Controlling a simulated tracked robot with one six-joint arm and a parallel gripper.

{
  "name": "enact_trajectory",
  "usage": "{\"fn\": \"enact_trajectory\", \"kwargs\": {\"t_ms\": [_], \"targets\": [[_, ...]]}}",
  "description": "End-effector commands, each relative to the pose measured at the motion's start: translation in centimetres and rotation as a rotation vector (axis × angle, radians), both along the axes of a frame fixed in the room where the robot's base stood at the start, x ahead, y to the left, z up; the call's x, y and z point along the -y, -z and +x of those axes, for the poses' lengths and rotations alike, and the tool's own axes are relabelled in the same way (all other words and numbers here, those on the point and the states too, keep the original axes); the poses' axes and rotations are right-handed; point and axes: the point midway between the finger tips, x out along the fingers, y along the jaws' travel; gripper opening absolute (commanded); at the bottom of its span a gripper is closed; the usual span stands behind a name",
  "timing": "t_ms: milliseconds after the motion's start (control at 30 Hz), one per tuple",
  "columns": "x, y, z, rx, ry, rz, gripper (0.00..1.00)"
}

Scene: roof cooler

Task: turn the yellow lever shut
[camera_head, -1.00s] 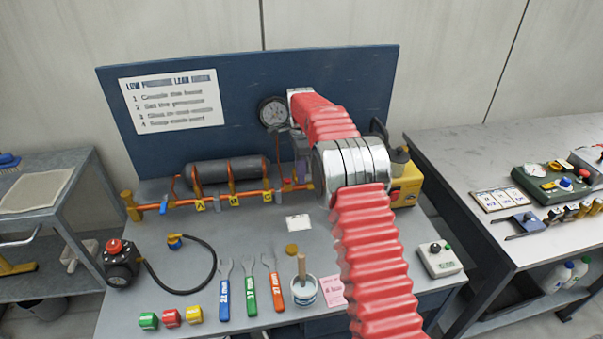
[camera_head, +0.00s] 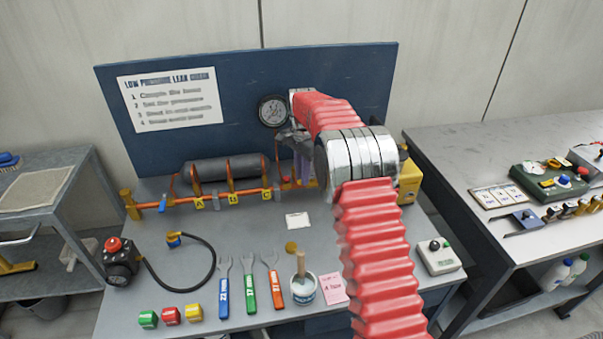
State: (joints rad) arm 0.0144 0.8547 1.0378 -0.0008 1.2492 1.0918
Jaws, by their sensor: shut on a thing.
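The orange pipe (camera_head: 178,202) runs along the back of the bench, with yellow tags marked A, B and C. My gripper (camera_head: 304,178) is at the right end of this pipe, partly hidden behind my arm's silver joint. Its grey body and purple fingers point down. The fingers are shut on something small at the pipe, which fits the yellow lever. The lever itself is too covered to make out, and I cannot tell its angle.
A pressure gauge (camera_head: 273,111) is on the blue back panel above my gripper. A grey cylinder (camera_head: 207,171) lies behind the pipe. Spanners (camera_head: 249,288), a pot with a brush (camera_head: 303,289) and a black hose (camera_head: 202,279) lie in front. A yellow box (camera_head: 409,183) stands right of my arm.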

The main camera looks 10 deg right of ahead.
Motion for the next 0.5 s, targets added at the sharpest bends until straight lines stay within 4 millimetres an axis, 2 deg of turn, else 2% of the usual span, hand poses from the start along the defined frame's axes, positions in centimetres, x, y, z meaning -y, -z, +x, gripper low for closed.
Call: {"fn": "enact_trajectory", "kwargs": {"t_ms": [500], "targets": [[1.5,-0.1,-1.7,0.001,-0.489,0.001,0.0]]}}
